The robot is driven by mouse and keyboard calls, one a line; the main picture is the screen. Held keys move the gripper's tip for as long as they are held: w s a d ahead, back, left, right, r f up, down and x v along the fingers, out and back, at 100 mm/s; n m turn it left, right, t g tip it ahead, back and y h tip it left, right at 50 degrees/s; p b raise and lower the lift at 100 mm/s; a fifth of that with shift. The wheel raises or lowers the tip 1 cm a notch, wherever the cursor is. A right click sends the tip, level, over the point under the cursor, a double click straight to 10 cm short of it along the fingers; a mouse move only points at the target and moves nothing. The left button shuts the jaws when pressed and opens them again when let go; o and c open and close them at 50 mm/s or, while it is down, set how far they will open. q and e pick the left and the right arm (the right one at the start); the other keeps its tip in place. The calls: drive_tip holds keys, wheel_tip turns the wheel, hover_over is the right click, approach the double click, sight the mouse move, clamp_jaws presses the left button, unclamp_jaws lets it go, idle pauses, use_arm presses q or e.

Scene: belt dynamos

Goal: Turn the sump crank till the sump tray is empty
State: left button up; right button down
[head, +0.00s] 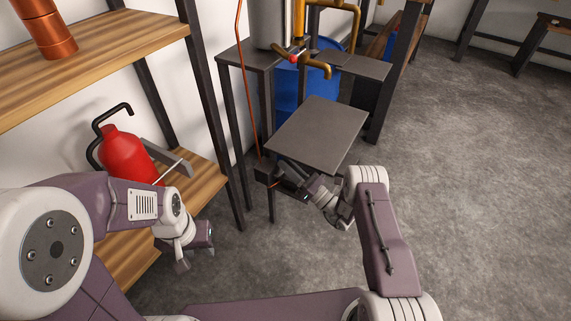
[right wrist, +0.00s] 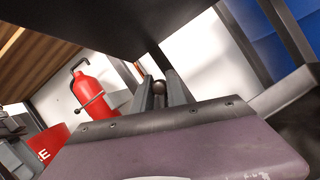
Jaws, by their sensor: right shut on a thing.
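My right gripper (head: 284,174) is at the near edge of a grey square plate (head: 320,132), partly under it. In the right wrist view its two fingers (right wrist: 160,92) are closed on a small brown round knob (right wrist: 159,87), which looks like the crank's handle. The rest of the crank is hidden by the plate and gripper. A small dark box (head: 264,173) with a thin copper pipe sits left of the gripper; I cannot tell whether it is the sump tray or see its contents. My left gripper (head: 184,262) hangs in front of the wooden shelf; its finger gap is unclear.
A red fire extinguisher (head: 124,153) stands on the lower wooden shelf (head: 200,187) at left. A copper cylinder (head: 45,30) is on the upper shelf. Brass pipes (head: 318,68) and a blue barrel (head: 286,92) are behind the plate. The grey floor (head: 470,200) at right is clear.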

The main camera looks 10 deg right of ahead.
drive_tip(key=shift+w+d+f+m+t+h+p, duration=0.35)
drive_tip(key=shift+m+h, duration=0.3)
drive_tip(key=shift+m, duration=0.75)
drive_tip(key=shift+w+f+m+t+h+p, duration=0.1)
drive_tip(key=shift+f+m+h+p, duration=0.35)
drive_tip(key=shift+m, duration=0.95)
drive_tip(key=shift+w+d+f+m+t+h+p, duration=0.2)
drive_tip(key=shift+m+h+p, duration=0.25)
drive_tip(key=shift+m+h, duration=0.65)
drive_tip(key=shift+f+m+y, duration=0.1)
drive_tip(key=shift+m+y, duration=0.2)
drive_tip(key=c, duration=1.3)
unclamp_jaws()
drive_tip(key=shift+w, duration=0.1)
